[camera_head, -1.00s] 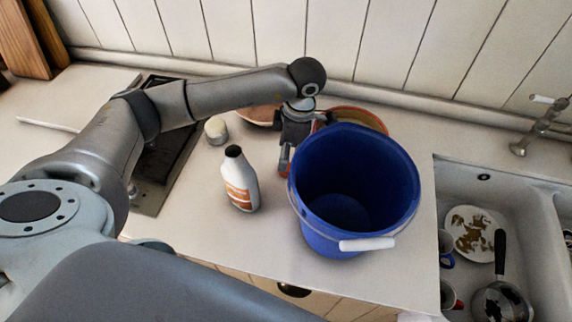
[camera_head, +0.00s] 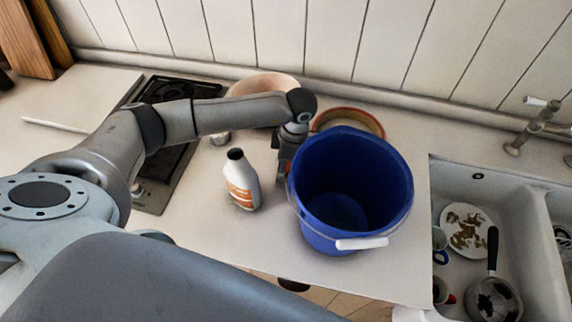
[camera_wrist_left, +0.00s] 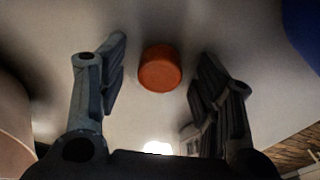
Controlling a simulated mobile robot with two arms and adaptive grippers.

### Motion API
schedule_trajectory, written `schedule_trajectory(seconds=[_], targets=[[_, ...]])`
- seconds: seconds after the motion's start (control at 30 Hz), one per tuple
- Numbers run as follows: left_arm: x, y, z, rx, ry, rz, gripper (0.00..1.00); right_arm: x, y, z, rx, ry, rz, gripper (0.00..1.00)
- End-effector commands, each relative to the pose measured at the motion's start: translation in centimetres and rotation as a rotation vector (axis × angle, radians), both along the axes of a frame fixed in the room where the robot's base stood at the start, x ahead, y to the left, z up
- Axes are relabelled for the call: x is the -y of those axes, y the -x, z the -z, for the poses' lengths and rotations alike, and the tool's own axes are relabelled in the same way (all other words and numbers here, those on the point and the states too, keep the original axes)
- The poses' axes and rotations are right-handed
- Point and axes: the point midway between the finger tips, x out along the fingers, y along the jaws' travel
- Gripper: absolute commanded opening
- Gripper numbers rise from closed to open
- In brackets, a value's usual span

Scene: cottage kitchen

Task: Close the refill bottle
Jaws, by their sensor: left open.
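The refill bottle (camera_head: 243,182), white with an orange label and a dark, uncapped neck, stands upright on the counter. My left gripper (camera_head: 284,168) points down between the bottle and the blue bucket, apart from the bottle. In the left wrist view an orange-red round cap (camera_wrist_left: 160,68) lies on the counter between the two spread fingers of my left gripper (camera_wrist_left: 163,52), with a gap on both sides. The gripper is open and empty. My right gripper is not in view.
The blue bucket (camera_head: 310,228) stands close right of my gripper. Behind are a pinkish bowl (camera_head: 262,84) and a reddish-rimmed dish (camera_head: 352,113). A stove (camera_head: 172,92) is left; a sink (camera_head: 446,190) with dishes is right. Counter in front of the bottle is clear.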

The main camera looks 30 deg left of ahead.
Motion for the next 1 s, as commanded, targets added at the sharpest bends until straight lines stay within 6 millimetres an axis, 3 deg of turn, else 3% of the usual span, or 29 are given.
schedule_trajectory(seconds=[0.2, 0.5, 0.87, 1.0], targets=[[0.0, 0.0, 0.0, 0.000, 0.000, 0.000, 0.60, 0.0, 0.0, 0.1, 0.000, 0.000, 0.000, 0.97], [0.0, 0.0, 0.0, 0.000, 0.000, 0.000, 0.27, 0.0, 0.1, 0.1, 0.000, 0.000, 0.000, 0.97], [0.0, -0.1, -0.2, 0.001, 0.000, 0.000, 0.26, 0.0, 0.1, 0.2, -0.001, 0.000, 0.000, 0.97], [0.0, -0.2, -1.5, 0.005, 0.001, 0.001, 0.26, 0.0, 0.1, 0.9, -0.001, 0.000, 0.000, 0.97]])
